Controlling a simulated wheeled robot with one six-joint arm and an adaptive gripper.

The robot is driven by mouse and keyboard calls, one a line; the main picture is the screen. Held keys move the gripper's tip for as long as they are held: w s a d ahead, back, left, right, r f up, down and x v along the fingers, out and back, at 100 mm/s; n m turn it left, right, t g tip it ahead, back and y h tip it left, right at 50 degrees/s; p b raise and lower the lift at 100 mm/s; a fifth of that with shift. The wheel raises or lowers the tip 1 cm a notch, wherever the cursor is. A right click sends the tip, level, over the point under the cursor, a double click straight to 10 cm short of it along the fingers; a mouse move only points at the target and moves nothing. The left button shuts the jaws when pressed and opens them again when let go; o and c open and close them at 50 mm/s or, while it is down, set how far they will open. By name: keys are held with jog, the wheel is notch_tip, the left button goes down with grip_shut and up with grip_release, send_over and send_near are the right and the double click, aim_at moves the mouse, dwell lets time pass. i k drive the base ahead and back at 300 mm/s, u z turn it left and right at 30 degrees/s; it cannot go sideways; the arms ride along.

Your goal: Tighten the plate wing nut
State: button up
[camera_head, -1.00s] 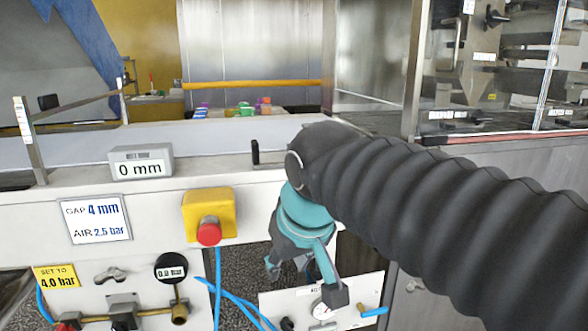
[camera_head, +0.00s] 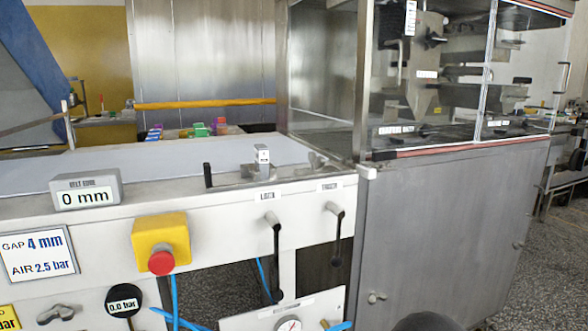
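A grey winged knob (camera_head: 55,313) sits on the white front panel at the lower left. A small metal piece that may be a wing nut (camera_head: 317,161) stands on the deck at the right end of the belt, beside a small upright grey block (camera_head: 262,158). I cannot tell which of these is the plate wing nut. My gripper is out of view; only a dark rounded part, probably of my arm, shows at the bottom edge.
Two black-handled levers (camera_head: 276,240) (camera_head: 338,232) hang on the front face. A yellow box with a red button (camera_head: 160,244) juts out left of them. A closed grey cabinet (camera_head: 440,230) with a clear-sided enclosure above it stands at the right.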

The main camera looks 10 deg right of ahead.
aim_at(317, 164)
jog(key=u, duration=1.9)
jog(key=k, duration=0.5)
jog(key=z, duration=1.45)
